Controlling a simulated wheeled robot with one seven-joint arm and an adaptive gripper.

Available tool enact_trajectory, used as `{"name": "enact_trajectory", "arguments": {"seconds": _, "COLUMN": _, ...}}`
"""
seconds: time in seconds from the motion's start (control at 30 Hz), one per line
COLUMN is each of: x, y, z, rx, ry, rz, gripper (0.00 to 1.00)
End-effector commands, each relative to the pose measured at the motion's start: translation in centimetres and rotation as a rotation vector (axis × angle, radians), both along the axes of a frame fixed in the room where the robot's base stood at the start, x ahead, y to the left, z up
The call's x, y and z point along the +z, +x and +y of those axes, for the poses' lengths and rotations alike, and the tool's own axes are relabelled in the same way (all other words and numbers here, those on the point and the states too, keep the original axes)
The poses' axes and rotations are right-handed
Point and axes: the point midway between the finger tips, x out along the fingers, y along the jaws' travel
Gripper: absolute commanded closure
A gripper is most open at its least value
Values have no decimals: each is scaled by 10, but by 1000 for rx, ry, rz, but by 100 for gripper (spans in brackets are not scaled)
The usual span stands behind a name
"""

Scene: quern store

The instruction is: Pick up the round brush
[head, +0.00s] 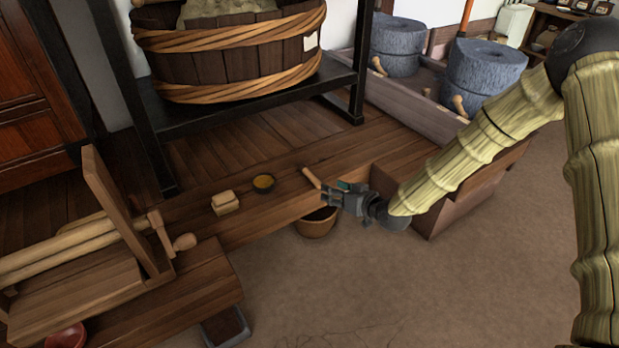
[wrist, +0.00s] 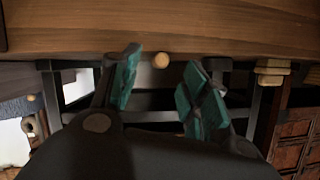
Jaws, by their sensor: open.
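A light wooden rod (head: 312,178) lies on the low bench at its front edge, just left of my gripper in the head view. It looks like the handle of the round brush; I cannot make out bristles. In the wrist view, which is upside down, a round tan wooden end (wrist: 160,60) shows end-on between the fingertips, apparently the same rod. My gripper (head: 328,196) is open, its fingers beside the rod's near end in the head view. In the wrist view, the teal-padded fingers (wrist: 160,83) stand apart with nothing held.
A brown bucket (head: 317,224) stands below the bench edge. A large wooden tub (head: 230,62) sits on a black stand behind. Floor in front is clear.

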Motion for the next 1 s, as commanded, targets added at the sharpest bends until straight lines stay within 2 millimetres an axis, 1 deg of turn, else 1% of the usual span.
{"name": "enact_trajectory", "arguments": {"seconds": 0.17, "x": -6, "y": 9, "z": 10, "rx": 1, "ry": 0, "rz": -2, "gripper": 54}}
{"name": "enact_trajectory", "arguments": {"seconds": 0.4, "x": -16, "y": 30, "z": 30, "rx": 1, "ry": -1, "rz": -1, "gripper": 54}}
{"name": "enact_trajectory", "arguments": {"seconds": 0.5, "x": -17, "y": 35, "z": 33, "rx": 1, "ry": -1, "rz": -1, "gripper": 54}}
{"name": "enact_trajectory", "arguments": {"seconds": 0.7, "x": -16, "y": 35, "z": 34, "rx": 0, "ry": -1, "rz": -1, "gripper": 54}}
{"name": "enact_trajectory", "arguments": {"seconds": 0.77, "x": -16, "y": 35, "z": 34, "rx": 0, "ry": -1, "rz": -1, "gripper": 63}}
{"name": "enact_trajectory", "arguments": {"seconds": 0.8, "x": -16, "y": 35, "z": 34, "rx": 0, "ry": -1, "rz": -1, "gripper": 71}}
{"name": "enact_trajectory", "arguments": {"seconds": 0.93, "x": -16, "y": 35, "z": 34, "rx": 0, "ry": -1, "rz": -1, "gripper": 94}}
{"name": "enact_trajectory", "arguments": {"seconds": 0.97, "x": -16, "y": 35, "z": 34, "rx": 0, "ry": -1, "rz": -1, "gripper": 97}}
{"name": "enact_trajectory", "arguments": {"seconds": 1.0, "x": -16, "y": 35, "z": 34, "rx": 0, "ry": -1, "rz": -1, "gripper": 97}}
